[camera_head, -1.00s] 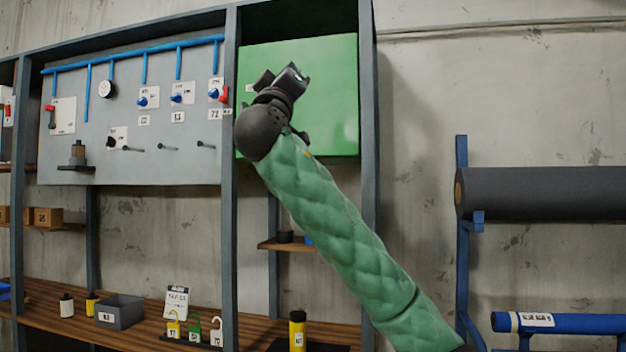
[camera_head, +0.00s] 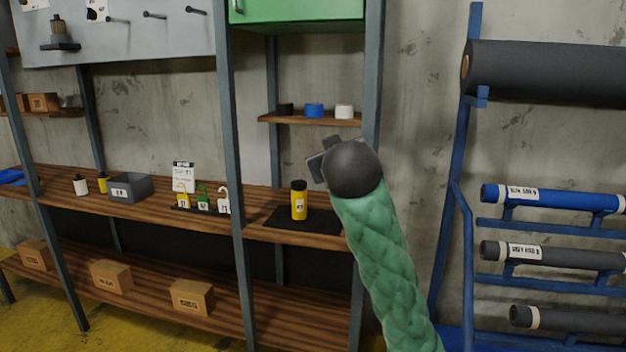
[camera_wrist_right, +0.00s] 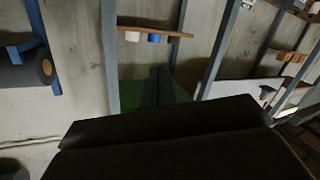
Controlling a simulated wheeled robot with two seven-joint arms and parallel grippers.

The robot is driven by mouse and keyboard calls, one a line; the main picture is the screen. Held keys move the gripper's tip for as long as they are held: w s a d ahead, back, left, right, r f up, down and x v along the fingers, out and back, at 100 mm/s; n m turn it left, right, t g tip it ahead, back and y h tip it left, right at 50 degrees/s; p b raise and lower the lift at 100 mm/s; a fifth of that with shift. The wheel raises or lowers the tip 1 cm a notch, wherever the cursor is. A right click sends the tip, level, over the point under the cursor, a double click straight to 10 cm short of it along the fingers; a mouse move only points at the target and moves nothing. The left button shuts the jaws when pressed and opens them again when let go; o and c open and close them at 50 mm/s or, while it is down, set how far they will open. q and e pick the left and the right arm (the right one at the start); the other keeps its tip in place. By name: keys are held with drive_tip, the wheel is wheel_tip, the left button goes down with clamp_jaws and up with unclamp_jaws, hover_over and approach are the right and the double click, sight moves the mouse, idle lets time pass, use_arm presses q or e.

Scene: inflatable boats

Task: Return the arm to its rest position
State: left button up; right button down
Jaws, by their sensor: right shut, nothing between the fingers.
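My right arm (camera_head: 380,255), in a green quilted sleeve, rises from the bottom right of the head view. Its dark round wrist (camera_head: 352,168) hides most of the right gripper (camera_head: 318,163), which points away to the left in front of the shelving. The right gripper's dark fingers (camera_wrist_right: 156,88) lie together in the wrist view with nothing held. The gripper appears free of the shelf and cabinet, though its depth is hard to judge. My left gripper is not in view.
A blue-grey rack post (camera_head: 368,100) stands behind the wrist. A yellow bottle (camera_head: 299,200) stands on a black mat on the wooden bench (camera_head: 262,228). A blue roll rack (camera_head: 455,180) stands at right, beyond bare wall.

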drive_tip(key=s+d+f+m+g, duration=0.1)
drive_tip(key=s+d+f+g, duration=0.35)
drive_tip(key=f, duration=0.95)
drive_tip(key=s+d+f+g, duration=0.1)
drive_tip(key=s+f, duration=0.7)
drive_tip(key=f, duration=0.6)
drive_tip(key=s+d+f+m+g, duration=0.1)
drive_tip(key=s+d+f+g, duration=0.15)
drive_tip(key=s+f, duration=0.75)
drive_tip(key=s+d+f+g, duration=0.2)
drive_tip(key=s+f+g, duration=0.4)
drive_tip(key=s+f, duration=1.6)
wheel_tip(320, 180, down, 3)
drive_tip(key=shift+s+r+m+p, duration=0.15)
drive_tip(key=shift+s+m+p, duration=0.15)
drive_tip(key=shift+m+p, duration=0.15)
